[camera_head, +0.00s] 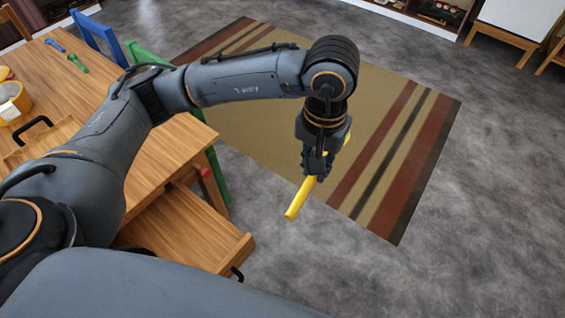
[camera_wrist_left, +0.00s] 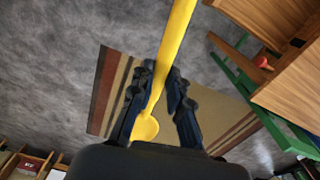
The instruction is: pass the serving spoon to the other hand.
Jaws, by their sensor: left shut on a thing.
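My left gripper (camera_head: 318,158) hangs in the air over the striped rug, to the right of the wooden table. It is shut on the yellow serving spoon (camera_head: 299,198), whose handle slants down and to the left below the fingers. In the left wrist view the left gripper (camera_wrist_left: 160,78) has its fingers on both sides of the spoon's handle. There the spoon (camera_wrist_left: 177,35) runs from the top edge down between the fingers, with its rounded bowl near the palm. My right gripper is in neither view.
The wooden table (camera_head: 78,88) stands at the left with an open drawer (camera_head: 185,232). Blue (camera_head: 97,35) and green (camera_head: 140,55) chairs are beside it. A yellow container (camera_head: 14,100) is on the table. The rug (camera_head: 378,130) and floor around the gripper are clear.

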